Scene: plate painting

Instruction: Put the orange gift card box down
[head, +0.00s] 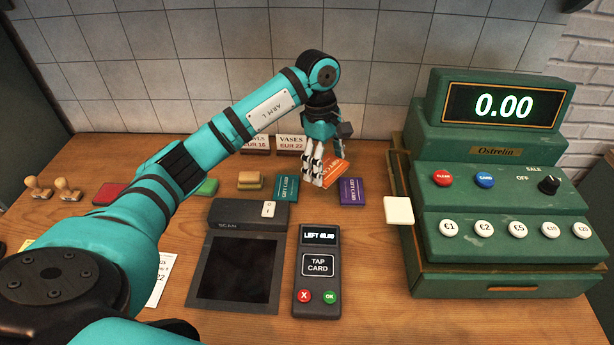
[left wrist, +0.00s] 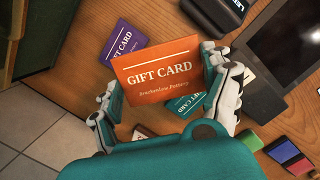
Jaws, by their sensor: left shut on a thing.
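The orange gift card box (head: 335,171) is in my left gripper (head: 320,163), at the back of the counter between the teal and the purple gift card boxes. In the left wrist view the orange box (left wrist: 155,75) shows its printed face, with the fingers of my left gripper (left wrist: 160,85) shut on its two sides. It overlaps the purple box (left wrist: 122,42) and the teal box (left wrist: 188,104) in that view. Whether its lower edge touches the counter I cannot tell. My right gripper is not in view.
The teal gift card box (head: 286,189) lies left of the gripper and the purple gift card box (head: 352,191) right of it. The card reader (head: 318,270) and scanner (head: 238,268) are in front. The green cash register (head: 500,190) stands right. Price signs (head: 291,143) stand behind.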

